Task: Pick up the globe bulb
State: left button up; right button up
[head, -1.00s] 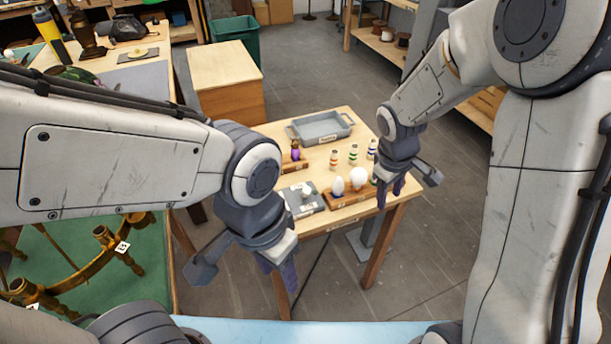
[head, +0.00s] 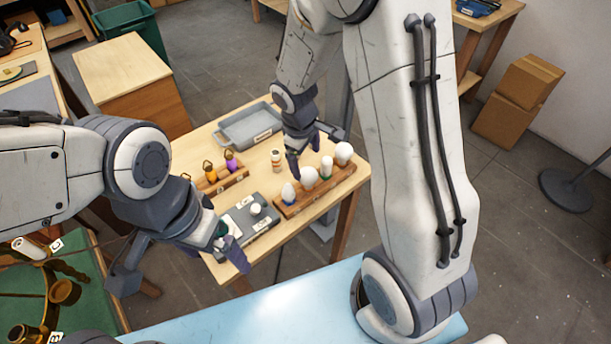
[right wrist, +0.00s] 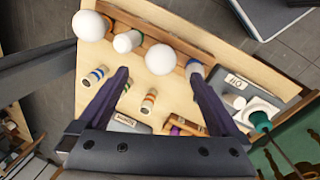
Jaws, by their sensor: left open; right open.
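Two round white bulbs stand in a wooden rack (head: 283,212) on the small table: one mid-row (head: 309,176), one at the far right end (head: 344,152). A pointed bulb (head: 289,193) and a tube-shaped bulb (head: 326,166) share the rack. My right gripper (head: 304,156) is open and empty, pointing down behind the rack. In the right wrist view the mid-row globe bulb (right wrist: 160,59) appears between the fingertips (right wrist: 158,76); touching is not visible. The end globe bulb (right wrist: 89,25) is off to the left there. My left gripper (head: 224,240) is open near the table's front left.
A grey tester tray (head: 264,226) with a white piece lies left of the rack. A rack of coloured bulbs (head: 222,178), a banded cylinder (head: 276,158) and a grey bin (head: 234,133) stand behind. Several banded cylinders sit close to my right fingers.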

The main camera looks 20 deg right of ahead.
aim_at(308, 171)
jog(key=shift+w+d+f, duration=0.1)
jog(key=shift+d+f, duration=0.25)
jog(key=shift+f, duration=0.45)
jog(key=f, duration=0.5)
jog(key=shift+w+d, duration=0.15)
jog(key=shift+w, duration=0.1)
jog(key=shift+c, duration=0.3)
jog(key=c, duration=1.4)
jog(key=shift+r, duration=0.1)
